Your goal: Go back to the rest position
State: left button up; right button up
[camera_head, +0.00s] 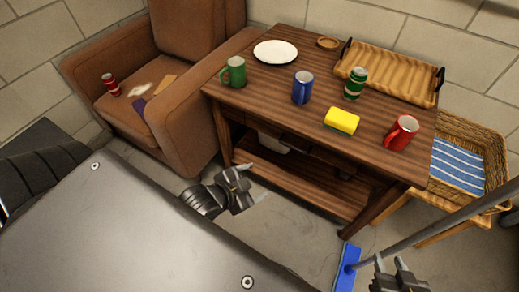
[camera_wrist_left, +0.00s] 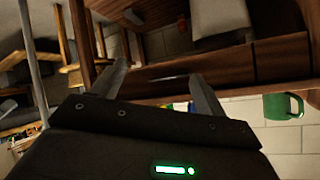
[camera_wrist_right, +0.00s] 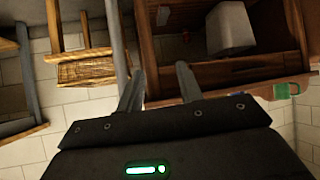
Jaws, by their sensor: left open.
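My left gripper (camera_head: 254,184) is in front of the wooden table (camera_head: 258,66), below its top and clear of it. Its fingers are wide apart and empty, as the left wrist view (camera_wrist_left: 163,88) also shows. My right gripper (camera_head: 390,264) is at the bottom edge of the head view, near the broom's blue head. In the right wrist view (camera_wrist_right: 160,88) its fingers are apart, closer together than the left ones, with nothing between them. Neither gripper touches anything that I can see.
A brown armchair (camera_head: 183,130) stands left. A blue broom (camera_head: 347,268) slants across the lower right.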

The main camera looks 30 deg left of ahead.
pick_arm(q)
jog(key=d+n, duration=0.1)
jog(key=s+d+n, duration=0.1)
jog(key=d+n, duration=0.1)
jog(key=shift+s+d+n+g+h, duration=0.15)
jog(key=shift+s+n+g+h, duration=0.15)
jog(key=shift+s+n+g, duration=0.1)
jog(key=shift+w+f, duration=0.1)
pick_arm(e)
jog(key=shift+w, duration=0.15)
